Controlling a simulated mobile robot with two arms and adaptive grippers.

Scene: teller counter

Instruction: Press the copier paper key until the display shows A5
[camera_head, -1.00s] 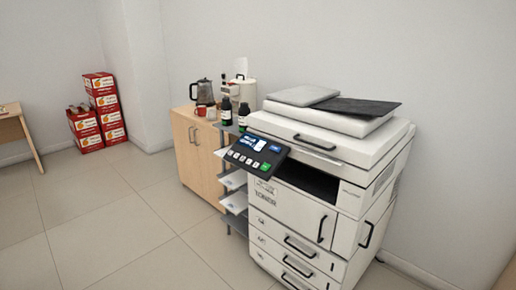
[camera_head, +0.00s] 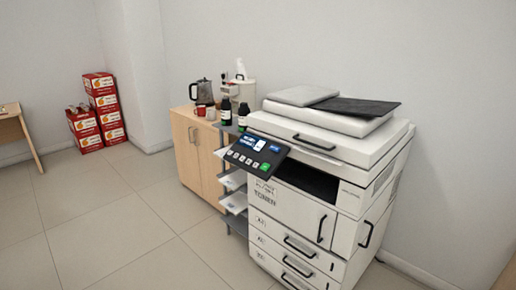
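A large white copier (camera_head: 322,138) stands at the right of the head view, with paper drawers below and a dark lid pad on top. Its dark control panel (camera_head: 251,155) sticks out at its left front, tilted toward me. The panel has a small lit display (camera_head: 258,144), a row of several pale keys (camera_head: 242,160), a green key (camera_head: 265,167) and a blue key (camera_head: 274,149). The display text and key labels are too small to read. Neither of my grippers is in view, and nothing touches the panel.
A wooden cabinet (camera_head: 198,160) with a coffee pot (camera_head: 202,92), cups and dark bottles (camera_head: 226,110) stands left of the copier. A narrow shelf with papers (camera_head: 234,202) sits between them. Red boxes (camera_head: 104,100) are stacked by the far wall. The tiled floor (camera_head: 110,225) in front is clear.

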